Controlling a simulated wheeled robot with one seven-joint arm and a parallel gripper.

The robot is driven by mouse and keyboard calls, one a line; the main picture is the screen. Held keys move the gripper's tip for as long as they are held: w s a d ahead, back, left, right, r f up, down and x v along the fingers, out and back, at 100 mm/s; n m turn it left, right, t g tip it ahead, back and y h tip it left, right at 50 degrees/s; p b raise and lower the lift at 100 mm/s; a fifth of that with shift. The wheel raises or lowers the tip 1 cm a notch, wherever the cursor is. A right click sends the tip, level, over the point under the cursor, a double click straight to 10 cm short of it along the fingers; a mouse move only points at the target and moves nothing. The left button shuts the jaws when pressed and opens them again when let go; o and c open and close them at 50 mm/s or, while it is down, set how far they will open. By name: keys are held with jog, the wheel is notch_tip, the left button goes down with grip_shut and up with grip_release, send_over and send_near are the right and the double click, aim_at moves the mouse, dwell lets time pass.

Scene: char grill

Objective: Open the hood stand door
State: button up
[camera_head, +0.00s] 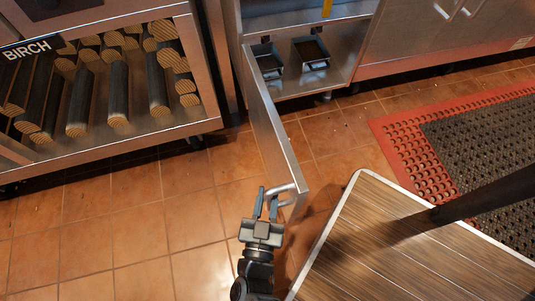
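The hood stand door (272,125) is a narrow-looking steel panel seen nearly edge-on. It stands swung out from the cabinet at the top centre, and the cabinet interior shows behind it. Its handle (285,190) is a bent metal bar at the near end of the door. My gripper (267,198) is at this handle, on the left side of the door. Its two fingers stand a little apart, with the handle bar at their tips. Whether they grip the bar or only stand around it is unclear.
A rack of logs (118,90) labelled BIRCH stands at the left. Two small metal trays (311,54) sit inside the open cabinet. A wood-topped table (400,245) with a dark post is close at the right. A red-edged mat (400,150) lies beyond it. Tiled floor is clear at left.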

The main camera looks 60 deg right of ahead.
jog(key=shift+o, duration=1.4)
jog(key=shift+d+r, duration=0.1)
jog(key=shift+d, duration=0.1)
jog(key=shift+a, duration=0.1)
jog(key=shift+a, duration=0.1)
jog(key=v, duration=0.7)
jog(key=shift+a+p, duration=0.25)
jog(key=shift+p, duration=0.15)
jog(key=shift+s, duration=0.1)
